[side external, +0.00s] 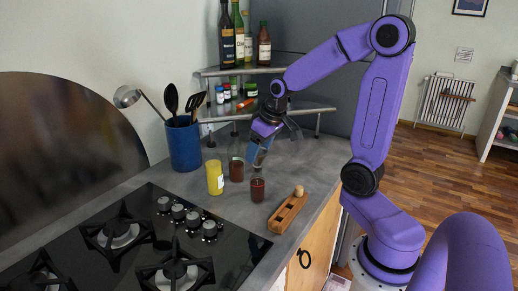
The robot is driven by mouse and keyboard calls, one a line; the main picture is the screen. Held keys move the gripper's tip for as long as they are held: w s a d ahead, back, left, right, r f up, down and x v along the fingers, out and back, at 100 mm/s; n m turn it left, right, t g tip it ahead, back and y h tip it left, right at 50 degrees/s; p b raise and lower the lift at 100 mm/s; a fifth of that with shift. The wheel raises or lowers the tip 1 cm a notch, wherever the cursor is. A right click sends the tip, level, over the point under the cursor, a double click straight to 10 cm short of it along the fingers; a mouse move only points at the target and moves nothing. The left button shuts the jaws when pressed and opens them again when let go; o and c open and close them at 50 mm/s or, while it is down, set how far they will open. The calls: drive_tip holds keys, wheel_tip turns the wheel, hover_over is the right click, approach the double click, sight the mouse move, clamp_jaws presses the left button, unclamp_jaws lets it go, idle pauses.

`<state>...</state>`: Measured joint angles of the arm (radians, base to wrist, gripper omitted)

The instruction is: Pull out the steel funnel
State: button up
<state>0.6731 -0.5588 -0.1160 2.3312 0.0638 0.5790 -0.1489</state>
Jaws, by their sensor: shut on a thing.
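My gripper (260,152) points down over the counter, just above and behind a small jar of dark red contents (257,190). It is shut on a small grey thing that looks like the steel funnel (262,157); the fingers hide much of it, and its outline is hard to make out. A clear glass bottle with dark red liquid (237,170) stands just left of the gripper. I cannot tell whether the funnel touches the bottle or the jar.
A yellow jar (215,178) and a blue crock of utensils (184,145) stand to the left. A wooden block (287,212) lies at the right counter edge. A corner shelf (240,113) with bottles and spice jars is behind. A gas hob (150,245) fills the front left.

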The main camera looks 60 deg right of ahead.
drive_tip(key=c, duration=0.5)
drive_tip(key=shift+c, duration=0.2)
drive_tip(key=shift+r, duration=1.15)
drive_tip(key=shift+r, duration=1.45)
